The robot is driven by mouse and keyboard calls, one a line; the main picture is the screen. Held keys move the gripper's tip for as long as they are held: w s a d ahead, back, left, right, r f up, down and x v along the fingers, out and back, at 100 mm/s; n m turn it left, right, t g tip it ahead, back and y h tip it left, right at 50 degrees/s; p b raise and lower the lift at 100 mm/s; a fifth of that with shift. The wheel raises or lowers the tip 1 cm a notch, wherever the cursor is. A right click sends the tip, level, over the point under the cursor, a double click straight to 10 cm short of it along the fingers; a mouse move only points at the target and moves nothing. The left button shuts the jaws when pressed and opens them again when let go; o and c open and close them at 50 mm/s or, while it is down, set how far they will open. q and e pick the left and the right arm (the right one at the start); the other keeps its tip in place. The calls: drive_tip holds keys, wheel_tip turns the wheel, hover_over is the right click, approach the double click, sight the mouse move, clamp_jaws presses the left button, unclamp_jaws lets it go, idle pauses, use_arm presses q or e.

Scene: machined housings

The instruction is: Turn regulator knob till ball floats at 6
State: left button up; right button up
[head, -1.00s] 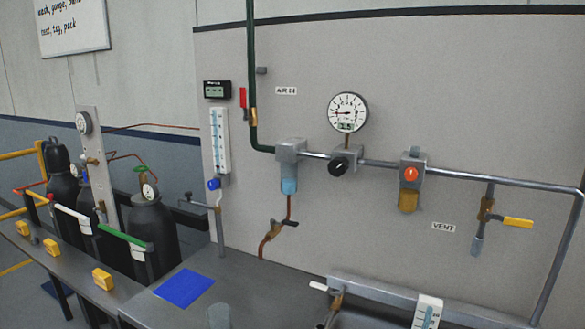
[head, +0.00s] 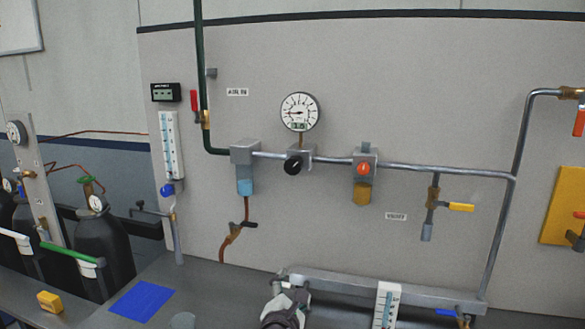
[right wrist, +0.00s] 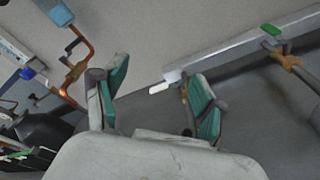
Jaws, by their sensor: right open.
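A black regulator knob (head: 293,165) sits on the pipe under a round dial gauge (head: 300,112) in the head view. A white scaled flow tube (head: 171,145) with a blue knob (head: 167,190) is on the panel's left. A second scaled tube (head: 386,305) stands at the bottom. The ball is too small to make out in either. My right gripper (head: 288,288) is at the bottom, well below the black knob. In the right wrist view its teal-padded fingers (right wrist: 160,95) are apart with nothing held between them. My left gripper is not in view.
A filter with an orange knob (head: 363,169) and a yellow-handled valve (head: 461,207) are to the right. A metal manifold (head: 400,289) runs along the bench near my right gripper. Dark gas cylinders (head: 103,245) stand at left. A blue mat (head: 141,300) lies on the bench.

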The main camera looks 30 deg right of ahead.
sight(292, 170)
drive_tip(key=w+r+n+t+h, duration=0.1)
drive_tip(key=w+r+n+h, duration=0.25)
drive_tip(key=r, duration=0.55)
drive_tip(key=w+r+n+t+h, duration=0.1)
drive_tip(key=w+r+n+h, duration=0.2)
drive_tip(key=r, duration=0.6)
drive_tip(key=shift+n+y, duration=0.35)
drive_tip(key=shift+n, duration=0.4)
drive_tip(key=p+x, duration=0.4)
drive_tip(key=x, duration=0.9)
drive_tip(key=shift+s+d+r, duration=0.1)
